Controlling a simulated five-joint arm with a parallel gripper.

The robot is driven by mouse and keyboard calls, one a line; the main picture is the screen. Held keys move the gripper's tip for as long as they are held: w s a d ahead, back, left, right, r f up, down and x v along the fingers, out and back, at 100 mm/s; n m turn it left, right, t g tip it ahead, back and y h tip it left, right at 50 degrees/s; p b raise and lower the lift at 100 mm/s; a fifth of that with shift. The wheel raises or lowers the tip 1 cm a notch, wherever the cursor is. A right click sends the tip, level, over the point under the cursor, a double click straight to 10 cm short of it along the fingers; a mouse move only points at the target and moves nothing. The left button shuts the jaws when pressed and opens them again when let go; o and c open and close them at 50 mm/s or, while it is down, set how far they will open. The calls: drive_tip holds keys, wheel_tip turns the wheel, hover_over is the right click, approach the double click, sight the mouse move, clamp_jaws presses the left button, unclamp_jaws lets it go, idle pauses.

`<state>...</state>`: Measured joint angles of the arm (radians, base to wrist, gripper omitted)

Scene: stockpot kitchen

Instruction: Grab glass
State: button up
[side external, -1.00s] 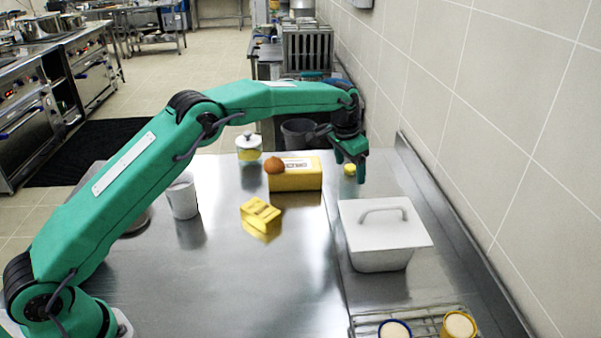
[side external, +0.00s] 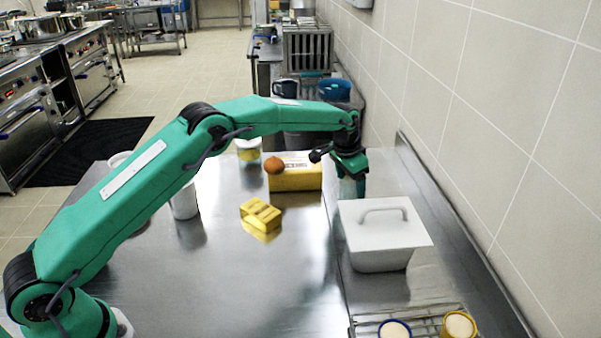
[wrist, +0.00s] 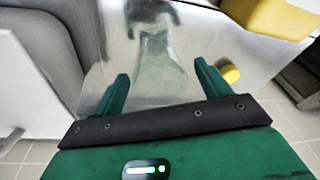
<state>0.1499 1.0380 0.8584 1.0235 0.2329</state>
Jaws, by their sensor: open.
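My gripper (side external: 351,182) is open and low over the steel table, just behind the white lidded dish. In the wrist view, bare steel with a dark, blurred reflection shows between its spread fingers (wrist: 160,88), and nothing is held. A pale, cup-shaped vessel (side external: 184,203) stands on the table's left, partly behind my arm. I cannot tell whether it is glass. A clear lidded jar (side external: 248,153) with yellow contents stands at the back, apart from my gripper. No other clear glass can be made out.
The white lidded dish (side external: 385,240) is close in front of my gripper and left in the wrist view (wrist: 35,75). A yellow box (side external: 300,177) has a brown round thing (side external: 273,165) on it. Yellow blocks (side external: 261,214) lie mid-table. A small yellow thing (wrist: 231,74) is beside the right finger.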

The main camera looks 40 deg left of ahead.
drive_tip(key=c, duration=1.1)
drive_tip(key=shift+r, duration=0.1)
drive_tip(key=shift+w+r+v, duration=0.1)
drive_tip(key=shift+w+v, duration=0.25)
drive_tip(key=shift+v, duration=1.25)
drive_tip(key=shift+w+r+v, duration=0.1)
drive_tip(key=shift+w+v, duration=0.3)
drive_tip(key=shift+v, duration=1.25)
drive_tip(key=shift+w+r+v, duration=0.1)
drive_tip(key=shift+w+v, duration=0.25)
drive_tip(key=shift+v, duration=1.25)
drive_tip(key=shift+d, duration=0.15)
